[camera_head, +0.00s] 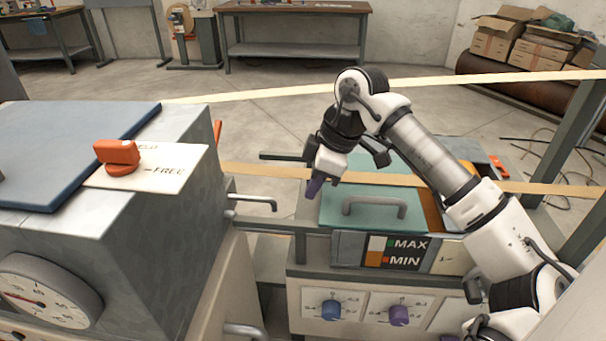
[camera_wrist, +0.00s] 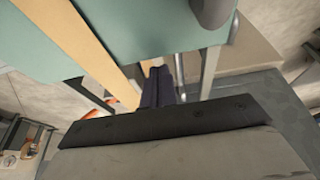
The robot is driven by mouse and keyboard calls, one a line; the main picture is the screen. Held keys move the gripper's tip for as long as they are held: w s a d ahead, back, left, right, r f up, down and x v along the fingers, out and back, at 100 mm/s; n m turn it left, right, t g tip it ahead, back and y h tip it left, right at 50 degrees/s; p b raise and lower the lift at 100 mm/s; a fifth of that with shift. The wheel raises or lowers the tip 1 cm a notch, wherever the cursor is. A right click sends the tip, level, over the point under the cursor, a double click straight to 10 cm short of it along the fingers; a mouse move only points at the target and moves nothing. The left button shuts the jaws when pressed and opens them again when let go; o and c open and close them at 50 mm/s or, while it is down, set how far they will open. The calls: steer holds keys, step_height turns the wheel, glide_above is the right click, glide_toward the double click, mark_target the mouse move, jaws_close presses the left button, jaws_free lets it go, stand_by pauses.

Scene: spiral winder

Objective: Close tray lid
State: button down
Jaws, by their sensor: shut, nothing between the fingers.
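The tray lid (camera_head: 345,213) is a teal panel with a grey bar handle (camera_head: 374,207), at the centre right of the head view. It looks to lie flat over the tray behind the MAX/MIN label; whether it is fully down I cannot tell. The teal lid also shows at the top of the wrist view (camera_wrist: 110,25), with part of a grey rounded bar (camera_wrist: 211,12). My gripper (camera_head: 314,188) is at the lid's left edge, pointing down, with dark purple fingers. The fingers also show in the wrist view (camera_wrist: 158,86), shut and empty. Contact with the lid cannot be told.
A grey cabinet (camera_head: 180,200) with an orange knob (camera_head: 118,156) and a round gauge (camera_head: 45,300) stands left. Tan strips (camera_head: 260,172) run across behind and over the tray area. A panel with knobs (camera_head: 398,314) is below the lid. A grey post (camera_head: 568,140) stands right.

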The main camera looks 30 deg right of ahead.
mark_target(332, 195)
steer(key=shift+s+d, duration=0.2)
steer(key=shift+d, duration=0.05)
steer(key=shift+s+d+b, duration=0.15)
steer(key=shift+s+d, duration=0.45)
steer(key=shift+d, duration=0.2)
steer(key=shift+s+d+b, duration=0.15)
steer(key=shift+s+d, duration=0.4)
steer(key=shift+d, duration=0.2)
steer(key=shift+w, duration=0.1)
